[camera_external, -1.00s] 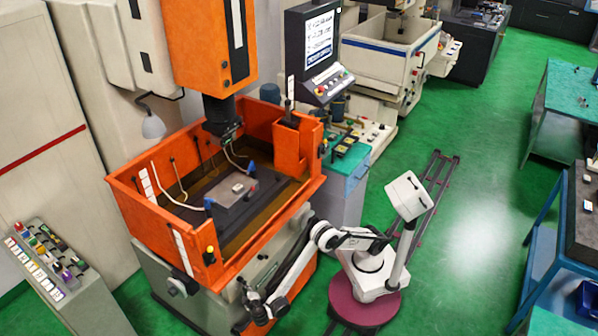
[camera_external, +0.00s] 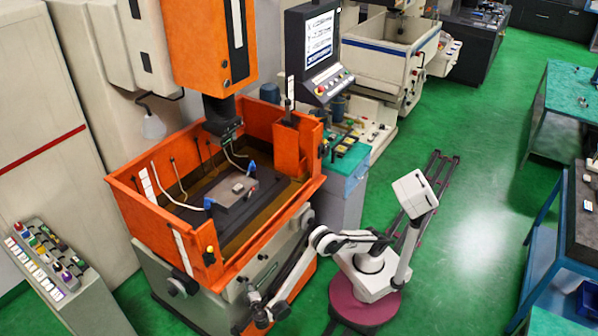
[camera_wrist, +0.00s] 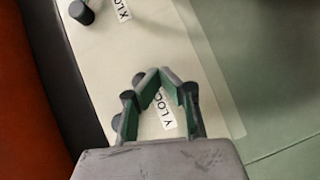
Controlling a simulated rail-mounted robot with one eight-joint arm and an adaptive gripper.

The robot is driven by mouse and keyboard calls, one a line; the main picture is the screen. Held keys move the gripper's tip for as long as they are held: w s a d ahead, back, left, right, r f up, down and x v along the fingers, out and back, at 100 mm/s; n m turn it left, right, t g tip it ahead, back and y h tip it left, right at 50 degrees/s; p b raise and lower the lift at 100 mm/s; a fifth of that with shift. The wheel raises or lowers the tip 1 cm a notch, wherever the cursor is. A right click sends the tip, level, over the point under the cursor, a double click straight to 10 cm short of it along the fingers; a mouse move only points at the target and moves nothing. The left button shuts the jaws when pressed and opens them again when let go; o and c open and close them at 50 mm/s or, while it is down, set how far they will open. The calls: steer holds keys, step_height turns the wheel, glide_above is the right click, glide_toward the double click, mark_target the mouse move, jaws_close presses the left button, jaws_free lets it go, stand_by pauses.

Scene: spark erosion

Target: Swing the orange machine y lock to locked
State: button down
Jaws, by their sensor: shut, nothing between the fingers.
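The orange machine (camera_external: 205,48) stands at the left in the external view, with an orange-walled tank above a grey base. My gripper (camera_external: 262,314) is low at the front of that base, small and partly unclear there. In the wrist view my gripper (camera_wrist: 158,75) is shut and empty, its fingertips together over a pale panel (camera_wrist: 185,50). The Y LOCK label (camera_wrist: 163,110) shows between the fingers. Dark rounded shapes lie along the left finger; I cannot tell whether one is the y lock or whether the fingers touch it.
A black knob (camera_wrist: 82,12) sits beside the X LOCK label (camera_wrist: 122,10) at the top of the wrist view. A dark strip and an orange surface lie left of the panel. A control console (camera_external: 45,262) stands left of the machine.

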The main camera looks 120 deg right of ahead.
stand_by(0.3)
steer(key=w+a+f, duration=0.2)
steer(key=f, duration=0.1)
steer(key=shift+w+a+f, duration=0.15)
steer(key=shift+a, duration=0.15)
steer(key=a+f+p, duration=0.2)
steer(key=a+f, duration=0.2)
steer(key=a, duration=0.4)
steer(key=shift+s+p, duration=0.2)
steer(key=shift+p, duration=0.15)
steer(key=shift+r, duration=0.1)
steer(key=s+d+r+n+t+y, duration=0.2)
steer(key=s+r+y, duration=0.25)
steer(key=r, duration=0.55)
steer(key=s+d+r+n+t+y, duration=0.25)
steer(key=s+r, duration=0.25)
steer(key=r, duration=0.5)
steer(key=s+a+r+t+y, duration=0.15)
steer(key=s+a+y, duration=0.3)
steer(key=s, duration=0.85)
steer(key=s+a+r+t+y, duration=0.1)
steer(key=s+a+t+y, duration=0.3)
steer(key=s, duration=1)
step_height(320, 180, up, 15)
steer(key=p, duration=1.5)
steer(key=shift+w+a+g, duration=0.2)
steer(key=shift+a+g, duration=0.1)
